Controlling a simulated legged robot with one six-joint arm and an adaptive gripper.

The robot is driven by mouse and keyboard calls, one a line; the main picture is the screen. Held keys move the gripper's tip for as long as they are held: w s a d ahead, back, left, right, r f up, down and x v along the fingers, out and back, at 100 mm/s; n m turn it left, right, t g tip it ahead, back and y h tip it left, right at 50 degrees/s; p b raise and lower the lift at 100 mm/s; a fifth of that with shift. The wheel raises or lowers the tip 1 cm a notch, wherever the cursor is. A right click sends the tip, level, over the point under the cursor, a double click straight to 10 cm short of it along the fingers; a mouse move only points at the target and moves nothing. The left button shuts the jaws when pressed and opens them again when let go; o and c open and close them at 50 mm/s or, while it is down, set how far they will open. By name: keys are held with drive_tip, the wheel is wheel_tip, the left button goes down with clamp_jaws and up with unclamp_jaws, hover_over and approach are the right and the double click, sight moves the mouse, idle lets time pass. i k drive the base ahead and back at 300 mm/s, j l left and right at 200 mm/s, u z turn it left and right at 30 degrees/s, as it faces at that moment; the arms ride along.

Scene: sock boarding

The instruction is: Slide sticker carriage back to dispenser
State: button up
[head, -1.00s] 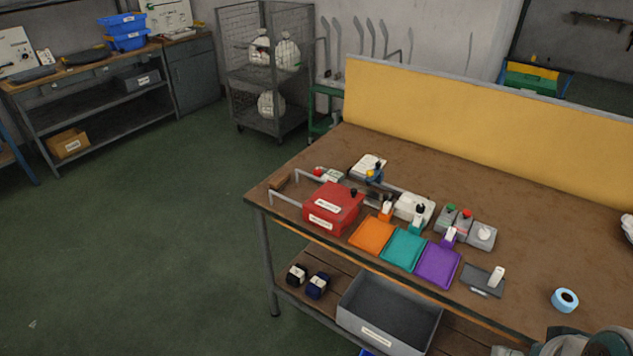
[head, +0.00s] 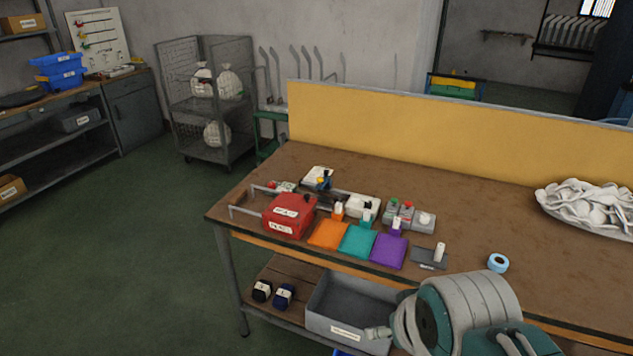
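A red block with white labels and a black knob (head: 289,214) sits at the left of the workbench, by a metal rail frame (head: 243,211). It may be the sticker carriage; I cannot tell for sure. Behind it stand a white unit with a blue and yellow part (head: 318,179) and a white box with a dark knob (head: 362,206); I cannot tell which is the dispenser. My arm fills the lower right, in front of the bench. A pale tip (head: 379,333) at its left end may be my gripper, well away from the red block; its fingers are not clear.
Orange (head: 328,234), teal (head: 358,240) and purple (head: 388,251) trays line the bench front. A button box (head: 408,216), grey stand (head: 429,259), blue tape roll (head: 498,263) and pile of white cloth (head: 590,205) lie rightward. A grey bin (head: 345,310) stands below.

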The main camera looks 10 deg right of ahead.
sight(327, 184)
drive_tip(key=i+j+z, duration=0.1)
drive_tip(key=z, duration=0.55)
drive_tip(key=i+j+z, duration=0.25)
drive_tip(key=j, duration=0.35)
drive_tip(key=j+z, duration=0.2)
drive_tip(key=j, duration=0.4)
drive_tip(key=i+j+z, duration=0.25)
drive_tip(key=j, duration=1.6)
